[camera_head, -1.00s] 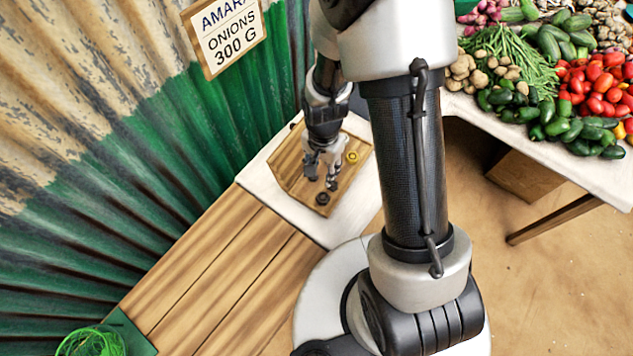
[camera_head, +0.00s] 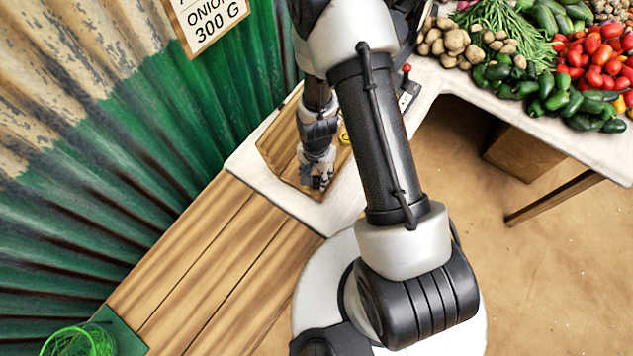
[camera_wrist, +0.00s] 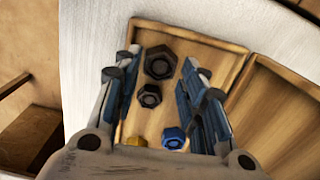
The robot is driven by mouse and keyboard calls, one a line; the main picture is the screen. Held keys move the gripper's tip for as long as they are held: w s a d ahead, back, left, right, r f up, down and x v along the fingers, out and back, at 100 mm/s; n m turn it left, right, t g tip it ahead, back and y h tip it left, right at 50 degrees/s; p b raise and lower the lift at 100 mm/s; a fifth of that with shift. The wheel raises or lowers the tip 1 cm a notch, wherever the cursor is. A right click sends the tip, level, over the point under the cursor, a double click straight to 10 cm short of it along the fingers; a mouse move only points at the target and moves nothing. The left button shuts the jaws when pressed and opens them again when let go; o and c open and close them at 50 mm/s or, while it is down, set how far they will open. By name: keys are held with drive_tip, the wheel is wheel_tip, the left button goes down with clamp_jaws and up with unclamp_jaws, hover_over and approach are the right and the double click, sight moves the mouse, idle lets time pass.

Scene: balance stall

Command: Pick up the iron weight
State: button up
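In the wrist view, two dark hexagonal weights lie in the wooden tray (camera_wrist: 205,52): a larger, brownish one (camera_wrist: 160,62) and a smaller, dark grey one (camera_wrist: 149,95). I cannot tell for sure which is the iron weight. My gripper (camera_wrist: 154,88) is open, with its fingers on either side of the dark weights and nothing held. In the head view my gripper (camera_head: 316,180) is low over the near part of the tray (camera_head: 277,146) and hides the dark weights. Its exact height above them is unclear.
A blue weight (camera_wrist: 174,138) and a partly hidden yellow weight (camera_wrist: 136,142) lie close to the dark ones. A tray divider stands right of the fingers. A vegetable table (camera_head: 590,157) is at the right, and a corrugated wall (camera_head: 130,140) is close on the left.

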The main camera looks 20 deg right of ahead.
sight(316, 182)
wheel_tip(316, 182, down, 2)
drive_tip(key=shift+f, duration=0.25)
drive_tip(key=shift+c, duration=0.3)
drive_tip(key=shift+r, duration=0.1)
drive_tip(key=c, duration=0.8)
